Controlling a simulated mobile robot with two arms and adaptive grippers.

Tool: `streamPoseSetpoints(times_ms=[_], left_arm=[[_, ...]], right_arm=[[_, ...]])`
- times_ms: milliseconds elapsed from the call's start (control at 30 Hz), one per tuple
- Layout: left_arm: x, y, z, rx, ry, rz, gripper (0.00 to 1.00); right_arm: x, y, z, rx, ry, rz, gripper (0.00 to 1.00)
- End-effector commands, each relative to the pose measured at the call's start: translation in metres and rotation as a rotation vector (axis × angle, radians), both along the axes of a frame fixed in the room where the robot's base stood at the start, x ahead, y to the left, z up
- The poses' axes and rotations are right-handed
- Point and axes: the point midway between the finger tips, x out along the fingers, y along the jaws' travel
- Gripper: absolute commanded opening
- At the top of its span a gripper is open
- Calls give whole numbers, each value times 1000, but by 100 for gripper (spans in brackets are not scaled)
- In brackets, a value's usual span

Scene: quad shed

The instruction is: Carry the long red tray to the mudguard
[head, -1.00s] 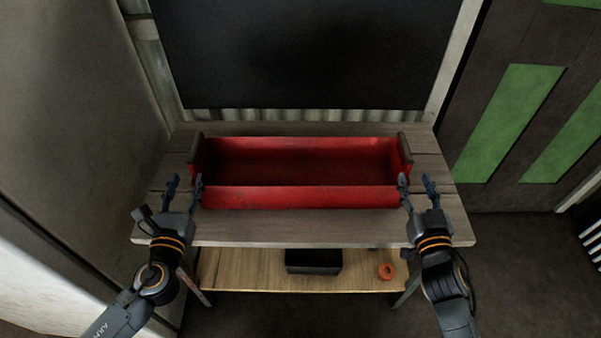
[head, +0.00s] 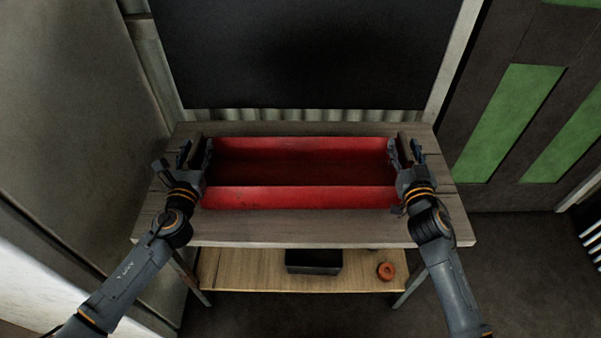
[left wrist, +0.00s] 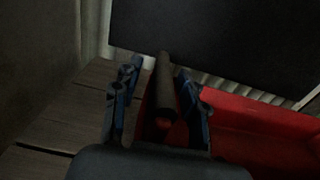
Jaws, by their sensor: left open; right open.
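The long red tray (head: 298,198) sits on the wooden workbench, its length running left to right, with a dark bar handle at each end. My left gripper (head: 194,152) is open at the tray's left end. In the left wrist view its fingers (left wrist: 158,105) stand on either side of the dark handle (left wrist: 165,90), apart from a grip on it. My right gripper (head: 405,150) is open at the tray's right end, around or beside the right handle, which it partly hides. The mudguard is not recognisable in these views.
The workbench (head: 300,228) has bare planks in front of the tray. A lower shelf (head: 240,272) holds a black box (head: 313,261) and an orange ring (head: 386,271). A dark panel (head: 305,50) stands behind. A grey wall is close on the left; open floor (head: 530,270) lies right.

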Motion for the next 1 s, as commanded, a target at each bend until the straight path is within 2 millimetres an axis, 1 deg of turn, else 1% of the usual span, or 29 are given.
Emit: streamPoseSetpoints(times_ms=[33, 67, 100, 167, 200, 233, 267, 600, 767, 867, 1000], left_arm=[[0, 0, 0, 0, 0, 0, 43], [0, 0, 0, 0, 0, 0, 37], [0, 0, 0, 0, 0, 0, 29], [0, 0, 0, 0, 0, 0, 16], [0, 0, 0, 0, 0, 0, 8], [0, 0, 0, 0, 0, 0, 2], [0, 0, 0, 0, 0, 0, 0], [0, 0, 0, 0, 0, 0, 0], [0, 0, 4, 0, -4, 0, 0], [0, 0, 8, 0, -4, 0, 0], [0, 0, 18, 0, -4, 0, 0]], right_arm=[[0, 0, 0, 0, 0, 0, 43], [0, 0, 0, 0, 0, 0, 37], [0, 0, 0, 0, 0, 0, 28], [0, 0, 0, 0, 0, 0, 16], [0, 0, 0, 0, 0, 0, 8], [0, 0, 0, 0, 0, 0, 2], [0, 0, 0, 0, 0, 0, 0], [0, 0, 0, 0, 0, 0, 0], [0, 0, 4, 0, -4, 0, 0], [0, 0, 8, 0, -4, 0, 0], [0, 0, 18, 0, -4, 1, 0]])
